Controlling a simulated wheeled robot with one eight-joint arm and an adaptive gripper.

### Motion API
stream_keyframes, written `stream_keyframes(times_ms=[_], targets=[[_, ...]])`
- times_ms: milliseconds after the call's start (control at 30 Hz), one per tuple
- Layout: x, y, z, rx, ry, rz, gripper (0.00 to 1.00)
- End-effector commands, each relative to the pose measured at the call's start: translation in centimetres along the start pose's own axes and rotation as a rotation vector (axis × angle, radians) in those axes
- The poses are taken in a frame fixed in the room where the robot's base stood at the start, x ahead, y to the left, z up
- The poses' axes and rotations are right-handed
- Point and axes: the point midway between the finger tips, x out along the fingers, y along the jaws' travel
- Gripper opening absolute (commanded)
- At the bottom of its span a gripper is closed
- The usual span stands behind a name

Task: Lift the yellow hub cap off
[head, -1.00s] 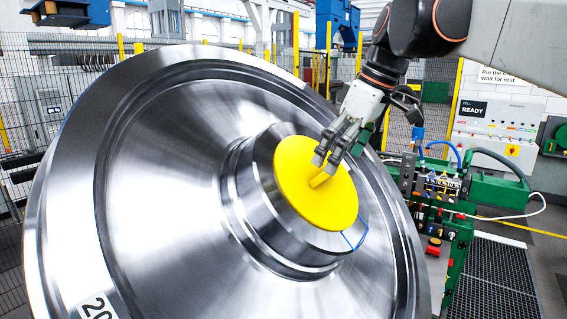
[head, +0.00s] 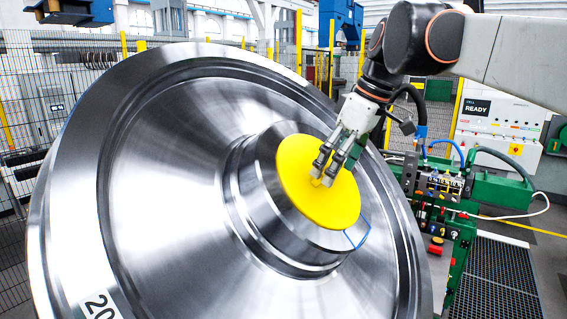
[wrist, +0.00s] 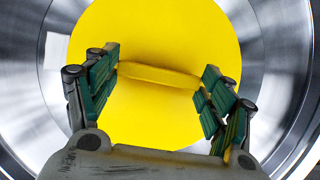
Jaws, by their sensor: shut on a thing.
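The yellow hub cap (head: 312,205) is a round disc with a raised straight rib across its face. It lies over the hub end of the large steel wheel (head: 165,150), tilted with it; no clear gap shows behind it. My gripper (head: 323,172) is at the cap's upper middle, shut on the rib. In the wrist view the cap (wrist: 165,35) fills the middle, and my gripper's green-padded fingers (wrist: 160,78) stand at the two ends of the rib. In the head view the fingers hide most of the rib.
A green machine bench (head: 445,195) with hoses and knobs stands to the right of the wheel, and a white control panel (head: 495,125) reads READY. Wire mesh fencing (head: 30,80) stands behind at left.

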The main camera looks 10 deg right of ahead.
Motion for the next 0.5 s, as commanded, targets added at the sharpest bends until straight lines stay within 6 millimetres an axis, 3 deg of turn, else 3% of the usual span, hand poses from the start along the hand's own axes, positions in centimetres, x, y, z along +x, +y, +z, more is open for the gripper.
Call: stream_keyframes(times_ms=[67, 500], targets=[[0.0, 0.0, 0.0, 0.0, -0.001, -0.001, 0.46], [-1.0, 0.0, 0.4, 0.0, 0.0, 0.0, 0.46]])
